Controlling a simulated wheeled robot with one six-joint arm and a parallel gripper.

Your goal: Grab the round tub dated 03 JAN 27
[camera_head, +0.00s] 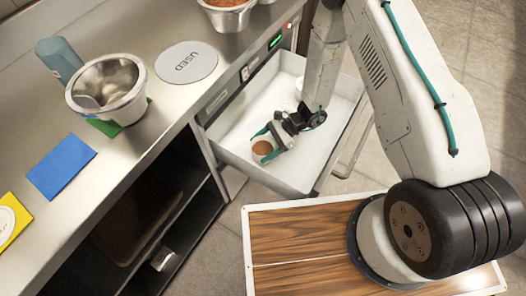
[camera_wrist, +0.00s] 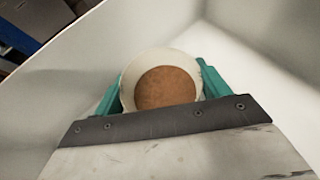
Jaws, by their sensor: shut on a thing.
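A small round white tub (camera_head: 264,157) with an orange-brown top or content is in the open white drawer (camera_head: 226,144), near its left front corner. The tub also fills the middle of the wrist view (camera_wrist: 168,84). My gripper (camera_head: 268,143) is shut on it, with a teal finger on each side of the tub. No date shows on the tub in either view.
The drawer walls rise close around my gripper. On the steel counter stand a metal bowl (camera_head: 107,85), a blue-grey cup (camera_head: 59,58), a round grey "USED" mat (camera_head: 186,62), a blue card (camera_head: 61,167) and a yellow card (camera_head: 10,222). Another metal container (camera_head: 229,14) is at the back.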

